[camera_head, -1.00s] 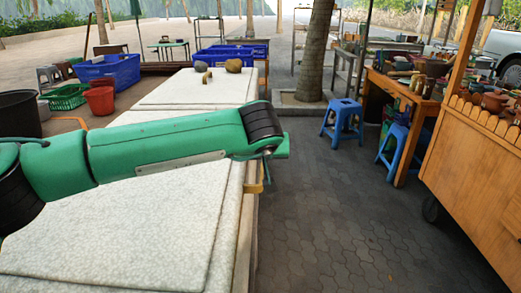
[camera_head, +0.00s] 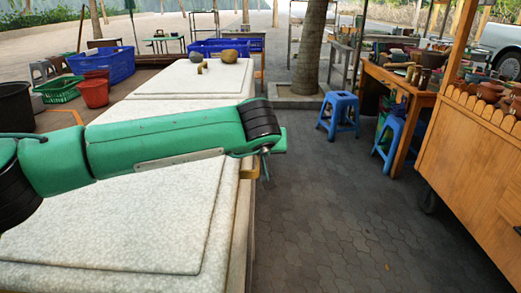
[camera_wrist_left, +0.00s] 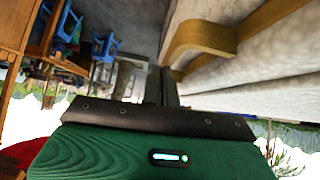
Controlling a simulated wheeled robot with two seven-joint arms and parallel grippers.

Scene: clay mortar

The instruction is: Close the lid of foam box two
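Two white foam boxes stand end to end in the head view. The near foam box (camera_head: 120,230) has a speckled white lid lying flat on top, as far as I see. The far foam box (camera_head: 150,97) also has a flat white top. I cannot tell which is box two. My green left arm crosses over the near box, hiding part of its top. My left gripper (camera_wrist_left: 163,88) shows in the wrist view as narrow dark fingers close together, nothing visible between them. A tan curved strap (camera_wrist_left: 200,36) on the box side is close to the fingertips; contact is unclear. My right gripper is out of view.
Rounded stones (camera_head: 229,56) and small pieces sit on the far box. Blue crates (camera_head: 105,64), a green basket (camera_head: 58,89) and a red bucket (camera_head: 93,92) stand left. A blue stool (camera_head: 338,112) and a wooden cart (camera_head: 475,165) stand right. The paved aisle (camera_head: 330,215) is clear.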

